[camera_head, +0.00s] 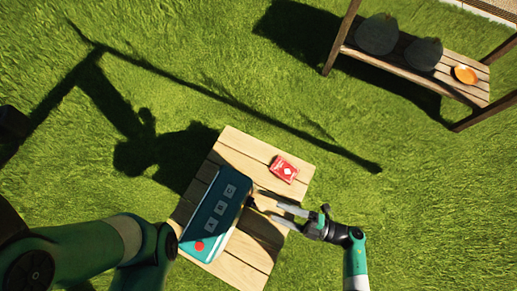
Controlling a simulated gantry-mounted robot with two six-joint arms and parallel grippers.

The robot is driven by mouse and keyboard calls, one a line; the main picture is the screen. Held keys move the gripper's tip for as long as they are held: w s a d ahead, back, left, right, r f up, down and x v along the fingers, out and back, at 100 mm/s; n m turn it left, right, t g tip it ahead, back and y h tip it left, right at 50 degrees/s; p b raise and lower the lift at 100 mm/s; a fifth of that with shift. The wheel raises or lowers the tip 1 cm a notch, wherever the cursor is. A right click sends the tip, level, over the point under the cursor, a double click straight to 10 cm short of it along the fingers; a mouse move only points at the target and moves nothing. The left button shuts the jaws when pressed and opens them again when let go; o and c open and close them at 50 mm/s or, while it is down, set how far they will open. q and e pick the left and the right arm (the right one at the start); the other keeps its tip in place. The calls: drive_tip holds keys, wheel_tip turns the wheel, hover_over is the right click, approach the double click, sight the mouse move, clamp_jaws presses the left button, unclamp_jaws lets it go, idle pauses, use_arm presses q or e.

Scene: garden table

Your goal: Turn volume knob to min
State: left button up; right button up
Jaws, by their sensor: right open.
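A teal box-shaped device (214,223) lies on the wooden table, with several light square labels and a red round button (198,246) on its top face. A small dark part (250,202) sticks out at its right side; it may be the volume knob, but it is too small to tell its setting. My right gripper (274,210) is open and empty, its two fingers pointing left at that dark part, with a small gap. My left arm comes in at the lower left; its gripper is not visible.
The slatted wooden table (236,148) stands on grass. A red card pack (284,169) lies on it above my right gripper. A wooden bench (413,75) at the upper right holds two dark round things (377,34) and an orange plate (465,75). Shadows cross the grass.

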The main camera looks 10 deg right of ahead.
sight(252, 202)
drive_tip(key=b+x, duration=0.1)
drive_tip(key=x, duration=0.6)
drive_tip(key=shift+w+a+f+b, duration=0.1)
drive_tip(key=shift+a+b, duration=0.05)
drive_tip(key=shift+b, duration=0.2)
drive_tip(key=shift+w+a, duration=0.25)
drive_tip(key=shift+a, duration=0.1)
clamp_jaws()
